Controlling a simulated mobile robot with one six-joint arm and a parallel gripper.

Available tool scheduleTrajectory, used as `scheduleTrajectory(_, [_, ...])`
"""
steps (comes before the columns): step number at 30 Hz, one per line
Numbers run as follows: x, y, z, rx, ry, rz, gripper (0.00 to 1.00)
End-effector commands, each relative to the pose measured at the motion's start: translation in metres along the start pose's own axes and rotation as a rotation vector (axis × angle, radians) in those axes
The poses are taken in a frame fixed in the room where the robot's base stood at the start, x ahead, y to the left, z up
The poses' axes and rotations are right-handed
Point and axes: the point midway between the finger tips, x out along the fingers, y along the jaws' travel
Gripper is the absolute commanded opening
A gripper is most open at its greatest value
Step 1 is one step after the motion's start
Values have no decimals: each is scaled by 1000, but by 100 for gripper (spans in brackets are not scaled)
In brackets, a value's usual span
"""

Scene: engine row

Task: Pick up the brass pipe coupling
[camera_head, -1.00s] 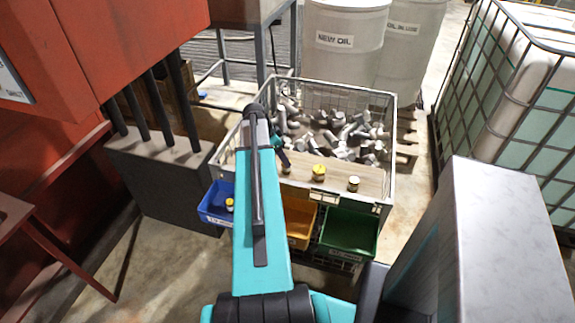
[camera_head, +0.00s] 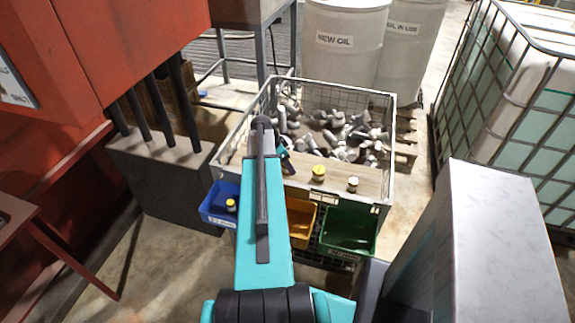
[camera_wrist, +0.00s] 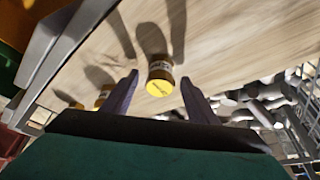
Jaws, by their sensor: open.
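My gripper (camera_wrist: 158,84) is open in the wrist view. A short brass-coloured cylinder with a yellow labelled end, apparently the brass pipe coupling (camera_wrist: 160,78), shows between the two fingertips with a gap on each side. It sits on the pale wooden board (camera_wrist: 225,38). Whether the fingers reach down around it is hard to tell. In the head view my gripper (camera_head: 287,166) is low over the left part of the board, and my arm hides this piece.
Grey metal fittings (camera_head: 340,135) fill the wire-walled crate (camera_head: 392,130) behind. Blue (camera_head: 212,213), orange (camera_head: 301,222) and green (camera_head: 349,231) bins hang in front; the blue holds a yellow-topped piece.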

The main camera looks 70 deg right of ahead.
Motion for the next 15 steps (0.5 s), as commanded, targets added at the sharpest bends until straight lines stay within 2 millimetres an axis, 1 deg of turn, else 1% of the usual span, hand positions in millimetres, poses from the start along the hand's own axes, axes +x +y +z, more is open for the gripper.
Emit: scheduleTrajectory(15, [0, 0, 0, 0, 0, 0, 53])
